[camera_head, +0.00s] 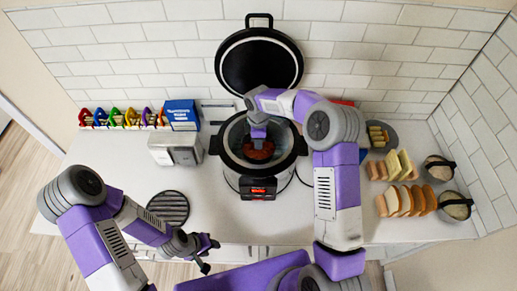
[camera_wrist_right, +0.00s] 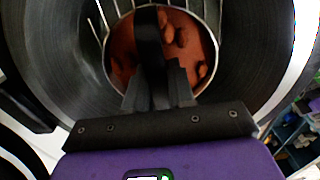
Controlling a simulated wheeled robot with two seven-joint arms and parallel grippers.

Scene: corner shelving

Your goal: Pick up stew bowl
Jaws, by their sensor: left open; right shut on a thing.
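The stew bowl (camera_head: 259,150) is a round bowl of reddish-brown stew with darker lumps, inside the black-and-white cooker (camera_head: 232,170). In the right wrist view the stew bowl (camera_wrist_right: 122,62) has a thin pale rim, and a dark strap-like handle (camera_wrist_right: 149,35) crosses over it. My right gripper (camera_head: 258,142) reaches down into the cooker. In the right wrist view its fingers (camera_wrist_right: 160,85) are shut on the handle, hiding part of the stew. Whether the bowl is lifted off the cooker's floor cannot be told. My left gripper (camera_head: 211,256) is open and empty near the counter's front edge.
The cooker's black lid (camera_head: 259,66) stands open against the tiled wall. A metal toaster-like box (camera_head: 175,149), a blue box (camera_head: 182,113) and a striped round trivet (camera_head: 168,208) are left of it. Bread slices (camera_head: 405,200) and two handled bowls (camera_head: 455,206) are at right.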

